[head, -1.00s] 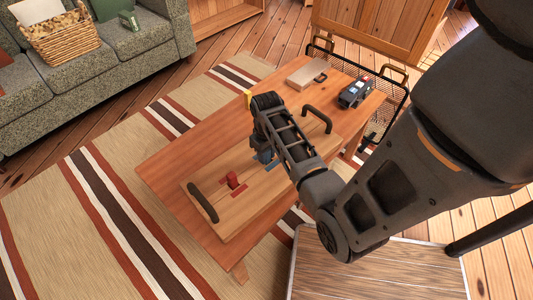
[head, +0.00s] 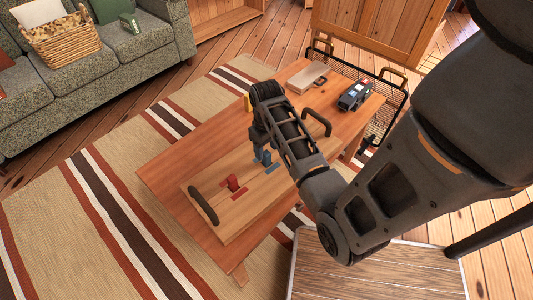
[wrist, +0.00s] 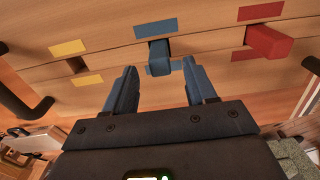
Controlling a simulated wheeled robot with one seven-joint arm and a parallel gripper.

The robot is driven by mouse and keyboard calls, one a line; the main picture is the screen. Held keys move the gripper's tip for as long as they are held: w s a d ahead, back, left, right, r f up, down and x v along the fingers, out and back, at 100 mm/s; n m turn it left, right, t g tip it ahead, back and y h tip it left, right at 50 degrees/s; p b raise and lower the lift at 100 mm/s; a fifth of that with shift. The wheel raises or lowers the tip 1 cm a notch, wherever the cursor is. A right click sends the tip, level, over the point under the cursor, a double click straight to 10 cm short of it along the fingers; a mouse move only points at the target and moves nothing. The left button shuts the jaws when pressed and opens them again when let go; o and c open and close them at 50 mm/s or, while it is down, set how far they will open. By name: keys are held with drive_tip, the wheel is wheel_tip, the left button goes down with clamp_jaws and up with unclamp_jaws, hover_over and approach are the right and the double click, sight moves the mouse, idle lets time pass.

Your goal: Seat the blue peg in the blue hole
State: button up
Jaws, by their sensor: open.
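The blue peg (head: 265,157) stands on the wooden board (head: 225,216), between blue patches. In the wrist view the blue peg (wrist: 160,52) sits in line between two blue patches and appears to stand in the hole there; its depth I cannot tell. My gripper (wrist: 159,68) is open, its two fingers apart on either side of the peg's line, with the peg just beyond the fingertips and apart from them. The red peg (head: 234,183) stands between red patches; it also shows in the wrist view (wrist: 268,43). The blue hole itself is hidden by the peg.
The board has dark handles (head: 203,205) at both ends and yellow patches (wrist: 68,47) around an empty-looking hole. A yellow thing (head: 247,102) shows beside my arm. A dark toy vehicle (head: 355,94) and a pale box (head: 307,77) lie at the table's far end, near a wire basket.

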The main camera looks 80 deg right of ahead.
wheel_tip(320, 180, up, 7)
drive_tip(key=shift+f+p, duration=0.2)
drive_tip(key=shift+p, duration=0.15)
drive_tip(key=shift+a, duration=0.2)
drive_tip(key=s+a+n+t+h, duration=0.1)
drive_tip(key=a+n+t+h, duration=0.45)
drive_tip(key=a, duration=1.45)
drive_tip(key=s+a+r+n+t+y, duration=0.1)
drive_tip(key=s+a+r+t, duration=0.3)
drive_tip(key=r, duration=0.6)
drive_tip(key=s+a+r+n+t+y, duration=0.1)
drive_tip(key=s+a+r+t+y, duration=0.3)
drive_tip(key=a+r, duration=0.3)
wheel_tip(320, 180, up, 4)
drive_tip(key=shift+s+a+f+t, duration=0.25)
drive_tip(key=shift+s+a+t, duration=0.1)
drive_tip(key=shift+s+t, duration=0.3)
drive_tip(key=shift+w+y, duration=0.1)
drive_tip(key=shift+y, duration=0.15)
